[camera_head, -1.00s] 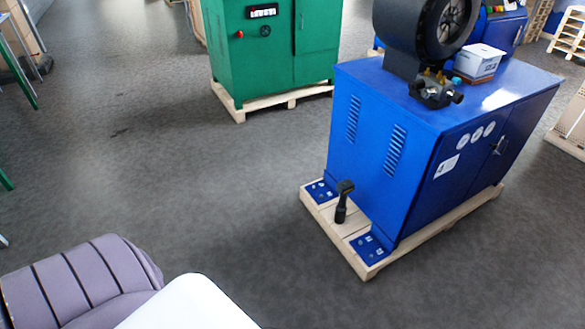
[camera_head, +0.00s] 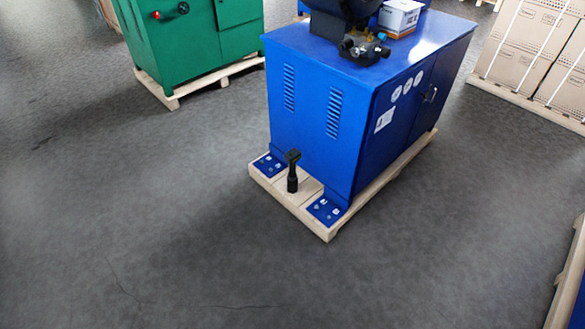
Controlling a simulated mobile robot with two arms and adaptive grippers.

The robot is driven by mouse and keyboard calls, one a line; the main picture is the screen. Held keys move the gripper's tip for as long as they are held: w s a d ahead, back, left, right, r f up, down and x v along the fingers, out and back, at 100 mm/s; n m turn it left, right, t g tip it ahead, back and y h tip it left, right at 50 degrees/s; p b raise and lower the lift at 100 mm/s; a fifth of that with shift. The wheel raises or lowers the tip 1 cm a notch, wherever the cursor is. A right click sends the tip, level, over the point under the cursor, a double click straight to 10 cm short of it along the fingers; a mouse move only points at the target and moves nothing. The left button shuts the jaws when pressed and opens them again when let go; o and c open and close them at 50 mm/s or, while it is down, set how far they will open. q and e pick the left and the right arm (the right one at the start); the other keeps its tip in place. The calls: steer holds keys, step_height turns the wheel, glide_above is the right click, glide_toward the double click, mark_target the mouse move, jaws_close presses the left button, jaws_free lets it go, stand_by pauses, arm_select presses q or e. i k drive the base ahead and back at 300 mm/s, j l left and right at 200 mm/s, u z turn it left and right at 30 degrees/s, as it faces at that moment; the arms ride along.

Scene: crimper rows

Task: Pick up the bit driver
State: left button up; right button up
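A black bit driver (camera_head: 293,172) stands upright on the wooden pallet (camera_head: 272,186) at the near left end of the blue crimping machine. It sits between two blue foot plates on the pallet, with its wider head at the top. Open floor lies between it and the bottom of the view. Neither of my grippers shows in the head view.
The blue machine (camera_head: 310,130) stands directly behind the driver. A green cabinet (camera_head: 190,45) on a pallet is at the upper left. Stacked cartons (camera_head: 530,50) are at the upper right. The floor (camera_head: 150,240) in front and left is clear.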

mark_target(294, 155)
steer(key=i+j, duration=0.15)
steer(key=i, duration=0.3)
steer(key=i+j, duration=0.15)
steer(key=i, duration=0.35)
